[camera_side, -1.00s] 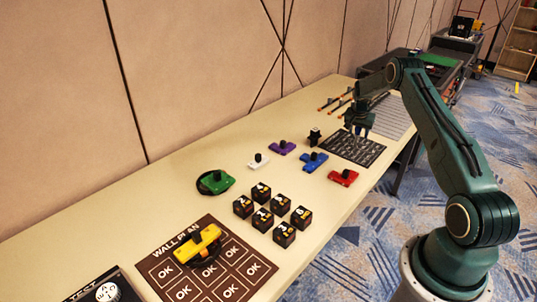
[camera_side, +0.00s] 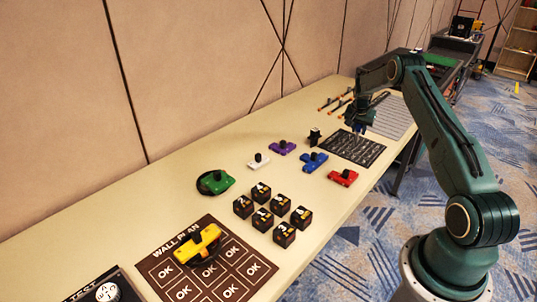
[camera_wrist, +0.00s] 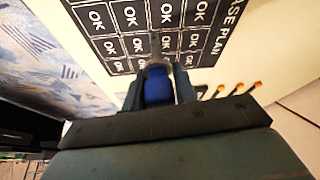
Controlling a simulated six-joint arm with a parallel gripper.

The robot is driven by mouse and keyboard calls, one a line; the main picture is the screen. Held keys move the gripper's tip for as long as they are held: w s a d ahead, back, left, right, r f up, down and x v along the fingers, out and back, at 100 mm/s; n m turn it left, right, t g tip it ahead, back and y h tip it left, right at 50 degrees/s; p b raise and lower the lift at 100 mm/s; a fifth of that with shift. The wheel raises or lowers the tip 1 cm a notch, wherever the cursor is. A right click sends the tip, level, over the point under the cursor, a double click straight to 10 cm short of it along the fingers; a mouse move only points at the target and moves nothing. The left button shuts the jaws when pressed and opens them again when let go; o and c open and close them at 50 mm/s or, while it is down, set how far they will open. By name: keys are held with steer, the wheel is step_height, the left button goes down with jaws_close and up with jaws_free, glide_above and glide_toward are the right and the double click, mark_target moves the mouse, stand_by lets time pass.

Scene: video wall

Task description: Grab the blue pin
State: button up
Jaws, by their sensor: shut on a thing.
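The blue pin (camera_wrist: 158,90) is between the two fingers of my gripper (camera_wrist: 158,76) in the wrist view, with a grey tip pointing toward the dark OK mat. My gripper is shut on it. In the side view my gripper (camera_side: 361,124) is near the far edge of the dark mat (camera_side: 356,148), and a small blue patch shows at its fingers. I cannot tell the exact gap between the pin and the mat.
A blue block piece (camera_side: 313,161), a red one (camera_side: 343,177), a purple one (camera_side: 282,148) and a small black piece (camera_side: 314,135) lie near the mat. Several orange-tipped sticks (camera_side: 335,100) lie behind. Several black cubes (camera_side: 272,212) and a yellow piece (camera_side: 198,241) are nearer the camera.

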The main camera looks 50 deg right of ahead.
step_height(320, 180, up, 19)
stand_by(0.5)
steer(key=shift+a+f, duration=0.1)
steer(key=shift+f, duration=0.05)
stand_by(0.4)
